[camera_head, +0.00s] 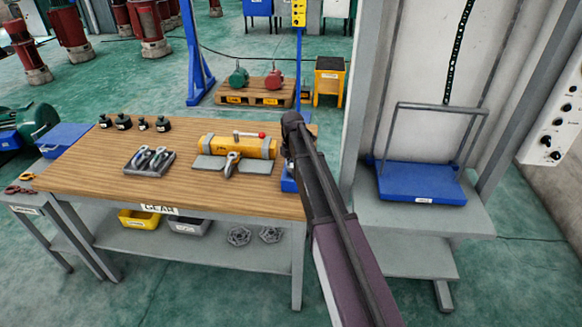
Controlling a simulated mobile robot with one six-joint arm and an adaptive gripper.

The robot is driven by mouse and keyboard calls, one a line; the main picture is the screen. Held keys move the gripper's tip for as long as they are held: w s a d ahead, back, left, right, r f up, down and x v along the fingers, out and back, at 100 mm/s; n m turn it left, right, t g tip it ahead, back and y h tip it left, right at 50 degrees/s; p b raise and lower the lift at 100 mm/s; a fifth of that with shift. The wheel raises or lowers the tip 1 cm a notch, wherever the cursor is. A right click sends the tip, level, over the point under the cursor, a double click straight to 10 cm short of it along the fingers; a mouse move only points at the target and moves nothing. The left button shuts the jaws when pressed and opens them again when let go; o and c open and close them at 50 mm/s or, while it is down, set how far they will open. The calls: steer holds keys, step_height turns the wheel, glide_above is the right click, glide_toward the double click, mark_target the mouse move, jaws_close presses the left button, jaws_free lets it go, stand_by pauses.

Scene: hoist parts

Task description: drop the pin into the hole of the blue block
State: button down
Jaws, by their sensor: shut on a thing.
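The blue block (288,184) is at the right end of the wooden workbench, and only its left part shows. My dark arm reaches in from the lower right and covers the rest of it, including the hole. My gripper (291,158) is at the arm's far end, right over the block. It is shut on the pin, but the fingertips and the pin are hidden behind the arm. I cannot tell whether the pin is above the hole or partly in it.
A yellow hoist body (258,147) with a red-knobbed lever lies on the workbench (90,183), left of my arm. A grey tray (135,166) with metal shackles and several small black weights (123,121) stand farther left. A blue platform (420,183) stands on the right.

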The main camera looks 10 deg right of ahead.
steer(key=shift+c, duration=1)
jaws_free()
